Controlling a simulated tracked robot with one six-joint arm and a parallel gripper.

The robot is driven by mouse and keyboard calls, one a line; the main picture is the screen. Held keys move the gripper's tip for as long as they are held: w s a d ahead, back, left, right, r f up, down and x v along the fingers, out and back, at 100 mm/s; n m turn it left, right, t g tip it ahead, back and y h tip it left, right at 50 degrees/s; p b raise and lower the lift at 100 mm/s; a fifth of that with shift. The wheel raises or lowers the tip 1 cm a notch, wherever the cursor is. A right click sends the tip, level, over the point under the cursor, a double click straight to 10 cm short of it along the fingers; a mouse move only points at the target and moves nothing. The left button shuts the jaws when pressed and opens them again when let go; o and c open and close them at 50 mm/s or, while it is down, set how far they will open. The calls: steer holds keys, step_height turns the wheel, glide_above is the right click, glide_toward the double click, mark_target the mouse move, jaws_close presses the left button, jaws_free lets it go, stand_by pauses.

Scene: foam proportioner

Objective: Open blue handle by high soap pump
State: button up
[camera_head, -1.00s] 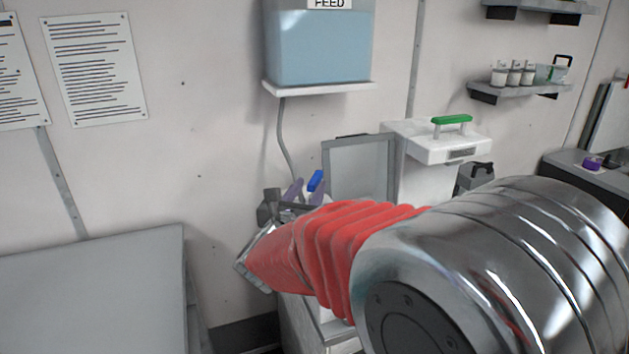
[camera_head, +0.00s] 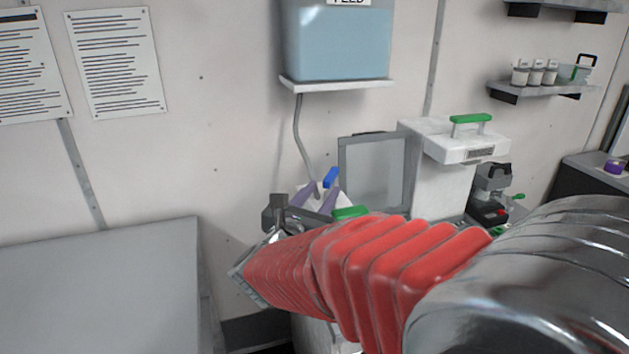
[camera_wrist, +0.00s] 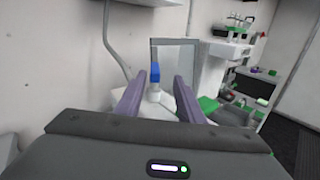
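The blue handle (camera_head: 331,178) stands upright below the feed tank, partly behind my gripper in the head view. In the wrist view the blue handle (camera_wrist: 155,72) sits on a white fitting, between and beyond my two purple fingers. My gripper (camera_wrist: 157,85) is open, its fingers spread on either side of the handle's line; I see no contact. In the head view my gripper (camera_head: 316,194) is close to the handle, on its near left side. The lower body of the fitting is hidden by my gripper and red sleeve.
The feed tank (camera_head: 337,40) with blue liquid sits on a wall shelf, a grey hose (camera_head: 299,135) running down from it. A grey framed panel (camera_head: 373,172) and a white unit with a green handle (camera_head: 470,119) stand to the right. A grey table (camera_head: 95,290) is at left.

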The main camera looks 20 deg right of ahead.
steer(key=d+r+m+g+h, duration=0.3)
steer(key=d+r+m+g, duration=0.35)
steer(key=m, duration=0.75)
step_height(320, 180, up, 8)
steer(key=m+g+y, duration=0.4)
steer(key=m+y, duration=0.8)
steer(key=m, duration=0.9)
glide_above(331, 174)
steer(key=s+a, duration=0.4)
steer(key=s, duration=0.1)
steer(key=shift+w+d+f, duration=0.15)
steer(key=shift+w+d, duration=0.05)
steer(key=shift+w, duration=0.05)
steer(key=x, duration=1.4)
steer(key=shift+w+d, duration=0.1)
steer(key=shift+w, duration=0.05)
steer(key=shift+c, duration=0.4)
